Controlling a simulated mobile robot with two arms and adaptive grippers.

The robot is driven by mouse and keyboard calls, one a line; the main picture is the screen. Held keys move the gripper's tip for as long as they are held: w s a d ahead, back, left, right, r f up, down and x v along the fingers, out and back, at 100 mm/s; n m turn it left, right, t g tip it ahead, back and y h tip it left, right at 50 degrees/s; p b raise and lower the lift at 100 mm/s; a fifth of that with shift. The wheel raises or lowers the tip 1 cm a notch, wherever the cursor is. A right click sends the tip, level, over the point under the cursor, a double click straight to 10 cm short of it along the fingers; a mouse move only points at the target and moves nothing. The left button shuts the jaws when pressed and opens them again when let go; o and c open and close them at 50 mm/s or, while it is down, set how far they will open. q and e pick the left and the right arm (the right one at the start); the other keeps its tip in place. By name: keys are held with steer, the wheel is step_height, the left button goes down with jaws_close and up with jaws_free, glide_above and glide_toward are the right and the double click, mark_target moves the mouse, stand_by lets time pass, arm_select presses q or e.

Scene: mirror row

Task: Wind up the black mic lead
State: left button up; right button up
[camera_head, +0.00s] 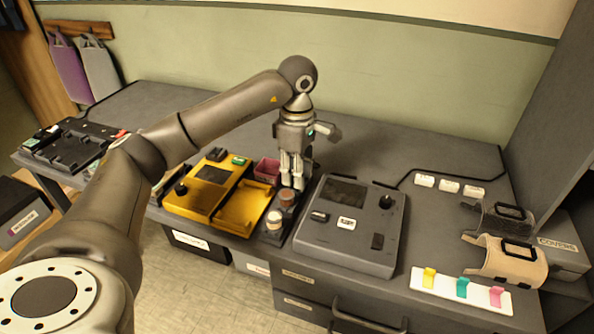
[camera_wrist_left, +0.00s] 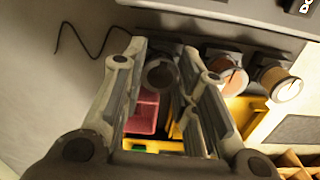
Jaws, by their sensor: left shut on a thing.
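My left gripper (camera_head: 292,185) points straight down over the back of a narrow dark holder at the middle of the table. In the left wrist view its fingers (camera_wrist_left: 160,55) are closed in on a dark round thing (camera_wrist_left: 160,76), partly hidden between them. That thing stands in a row with a copper-topped round piece (camera_head: 287,196) and a cream-topped one (camera_head: 274,217). A thin black lead (camera_wrist_left: 88,46) lies in loose waves on the grey table beside the holder, in the left wrist view. Whether it joins the held thing I cannot tell. My right gripper is not in view.
A yellow unit (camera_head: 199,196) and a pink box (camera_head: 267,169) stand left of the holder. A grey console (camera_head: 341,236) is close on its right. White blocks (camera_head: 449,186), a clip board (camera_head: 445,290) and cuffs (camera_head: 508,262) lie farther right. The back of the table is mostly clear.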

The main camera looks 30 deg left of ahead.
arm_select(q)
steer(key=m, duration=0.4)
steer(key=shift+m, duration=0.4)
steer(key=m, duration=0.7)
steer(key=shift+m, duration=0.4)
steer(key=shift+m+b, duration=0.3)
steer(key=shift+m, duration=2.1)
steer(key=o, duration=1)
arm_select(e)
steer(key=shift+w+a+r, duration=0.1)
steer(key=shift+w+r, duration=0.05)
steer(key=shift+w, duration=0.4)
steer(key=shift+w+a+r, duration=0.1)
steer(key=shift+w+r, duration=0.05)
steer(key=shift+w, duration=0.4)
arm_select(q)
steer(key=shift+o, duration=1.1)
